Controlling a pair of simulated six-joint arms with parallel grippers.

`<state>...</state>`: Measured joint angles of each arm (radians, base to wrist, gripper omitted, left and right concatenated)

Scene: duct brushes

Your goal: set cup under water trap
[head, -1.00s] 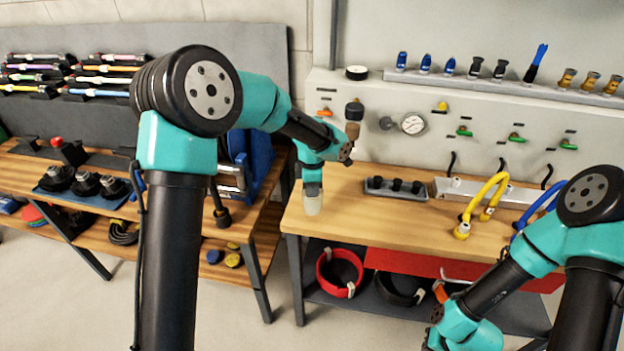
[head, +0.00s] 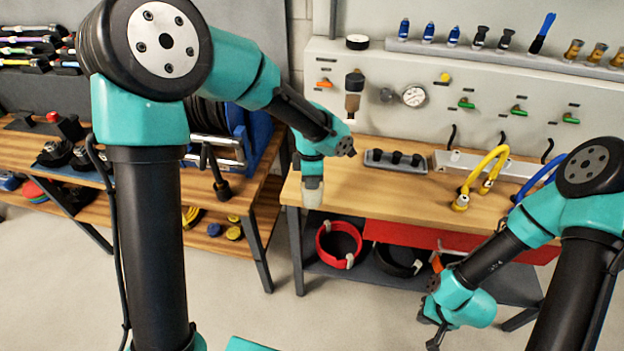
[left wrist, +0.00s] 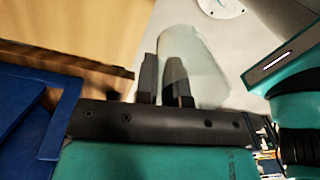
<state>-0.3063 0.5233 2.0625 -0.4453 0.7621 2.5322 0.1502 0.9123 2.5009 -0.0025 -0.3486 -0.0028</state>
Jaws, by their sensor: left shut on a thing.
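A pale translucent cup (head: 312,196) hangs below my left gripper (head: 311,183), over the left end of the wooden bench. The left wrist view shows the cup (left wrist: 198,68) at the dark fingers of the left gripper (left wrist: 165,82), which are shut on it. The water trap (head: 353,102), with a black top and a brownish lower part, is on the grey wall panel, up and to the right of the cup; the two are apart. My right gripper (head: 432,331) is low at the right, in front of the bench, its fingers apart and empty.
A grey tray with black fittings (head: 395,161) lies on the bench (head: 350,200) near the panel. Yellow hoses (head: 480,180) stand farther right. A gauge (head: 414,96) is right of the trap. Bare wood lies in front of the tray.

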